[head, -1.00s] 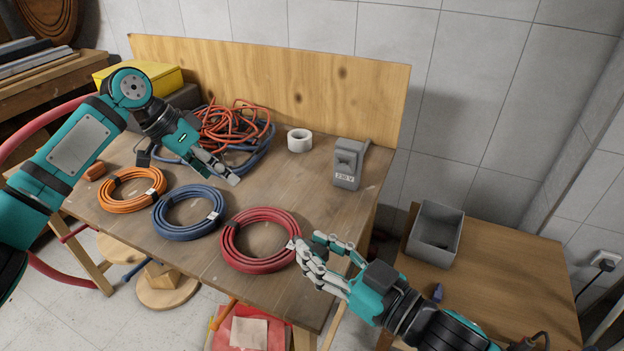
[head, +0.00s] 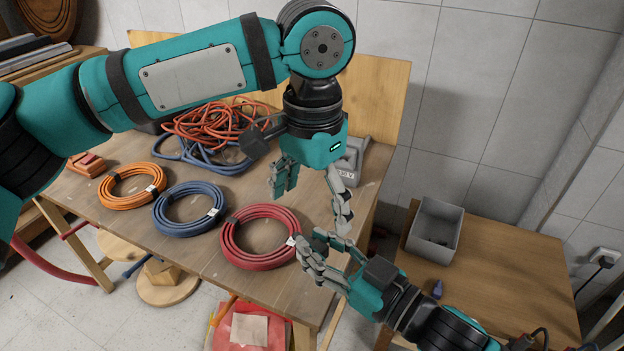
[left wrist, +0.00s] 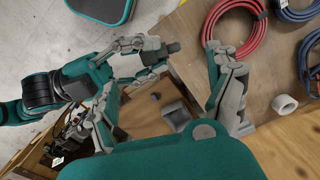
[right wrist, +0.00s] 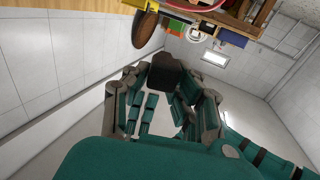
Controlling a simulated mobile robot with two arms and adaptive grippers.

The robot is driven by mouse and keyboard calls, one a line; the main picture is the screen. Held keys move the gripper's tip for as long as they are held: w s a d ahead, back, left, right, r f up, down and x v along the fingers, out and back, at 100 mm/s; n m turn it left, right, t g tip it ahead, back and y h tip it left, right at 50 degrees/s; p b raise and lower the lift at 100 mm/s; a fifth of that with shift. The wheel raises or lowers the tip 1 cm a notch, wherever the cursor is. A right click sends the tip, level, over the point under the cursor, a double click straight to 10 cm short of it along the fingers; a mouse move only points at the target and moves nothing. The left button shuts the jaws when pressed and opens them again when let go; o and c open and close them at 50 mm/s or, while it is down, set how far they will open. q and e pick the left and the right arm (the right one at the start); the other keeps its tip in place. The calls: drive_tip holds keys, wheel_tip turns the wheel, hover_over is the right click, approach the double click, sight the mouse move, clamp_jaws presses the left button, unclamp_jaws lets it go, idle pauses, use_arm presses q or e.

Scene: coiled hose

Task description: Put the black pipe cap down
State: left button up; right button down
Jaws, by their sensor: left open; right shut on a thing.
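The black pipe cap (right wrist: 168,74) shows as a dark, blunt piece between the fingertips of my right gripper (right wrist: 165,100) in the right wrist view. A dark tip that seems to be the cap (left wrist: 174,47) also shows in the left wrist view. My left gripper (head: 312,196) is open and empty, just above and behind the right one, fingers pointing down. Its fingers also show spread in the left wrist view (left wrist: 175,75).
Orange (head: 133,187), blue (head: 188,210) and red (head: 260,237) hose coils lie along the table (head: 190,258). Tangled hoses (head: 205,125) lie behind. A grey box (head: 350,165) is partly hidden by my left gripper. A grey bin (head: 434,232) stands on the lower right table (head: 500,262).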

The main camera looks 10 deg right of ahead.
sight(312, 240)
use_arm(q)
wheel_tip(312, 240, down, 8)
drive_tip(key=shift+f, duration=0.1)
idle(0.4)
drive_tip(key=c, duration=1.2)
drive_tip(key=shift+c, duration=0.3)
use_arm(e)
drive_tip(key=c, duration=1)
unclamp_jaws()
